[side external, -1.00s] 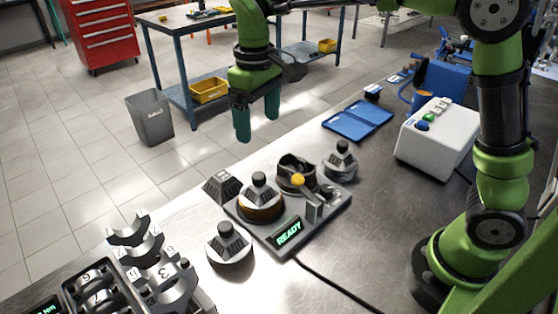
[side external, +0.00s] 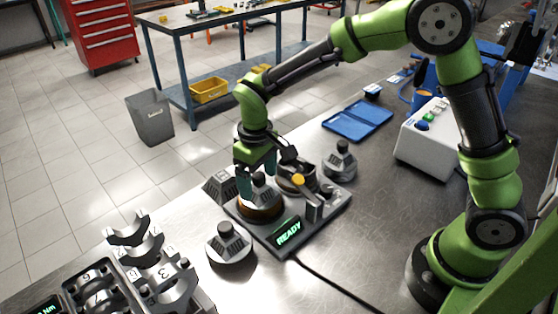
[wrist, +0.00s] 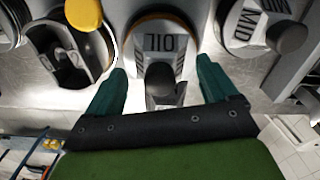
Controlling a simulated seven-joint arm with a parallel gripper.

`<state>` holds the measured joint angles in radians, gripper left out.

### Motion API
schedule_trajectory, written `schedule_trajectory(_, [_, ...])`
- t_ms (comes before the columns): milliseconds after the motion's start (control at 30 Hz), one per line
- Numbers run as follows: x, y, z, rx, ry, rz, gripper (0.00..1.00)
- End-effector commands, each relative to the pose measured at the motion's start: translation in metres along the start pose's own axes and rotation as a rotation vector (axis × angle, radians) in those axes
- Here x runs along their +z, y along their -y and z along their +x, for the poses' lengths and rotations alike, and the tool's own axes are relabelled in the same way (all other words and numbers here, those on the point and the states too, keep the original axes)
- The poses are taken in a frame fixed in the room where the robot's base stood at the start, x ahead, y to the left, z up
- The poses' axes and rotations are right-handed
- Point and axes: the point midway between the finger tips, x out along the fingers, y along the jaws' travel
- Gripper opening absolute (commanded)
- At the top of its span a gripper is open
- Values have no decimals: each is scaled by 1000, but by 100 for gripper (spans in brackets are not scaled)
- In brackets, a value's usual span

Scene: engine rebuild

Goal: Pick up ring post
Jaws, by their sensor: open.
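The ring post (side external: 261,206), a grey post with a dark knob and a copper-brown ring round its base, stands upright on the dark fixture plate. In the wrist view the post marked OIL (wrist: 160,42) stands in the middle, with its knob between my fingers. My gripper (side external: 257,184) is open, pointing down, with its teal fingers around the top of this post.
A lit READY display (side external: 289,233) and a yellow-knobbed clamp (side external: 298,181) are on the same plate. Other posts stand close by, at the front (side external: 229,246) and right (side external: 340,162). A post marked MID (wrist: 256,22) is close in the wrist view. Bearing caps (side external: 160,265) lie front left.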

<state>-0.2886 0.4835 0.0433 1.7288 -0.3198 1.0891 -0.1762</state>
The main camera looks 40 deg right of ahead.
Motion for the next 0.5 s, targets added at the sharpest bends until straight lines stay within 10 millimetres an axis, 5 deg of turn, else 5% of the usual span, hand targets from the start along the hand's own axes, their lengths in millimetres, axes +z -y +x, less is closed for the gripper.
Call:
schedule_trajectory(333, [0, 0, 9, 0, -1, 0, 85])
schedule_trajectory(500, [0, 0, 8, 0, -1, 0, 59])
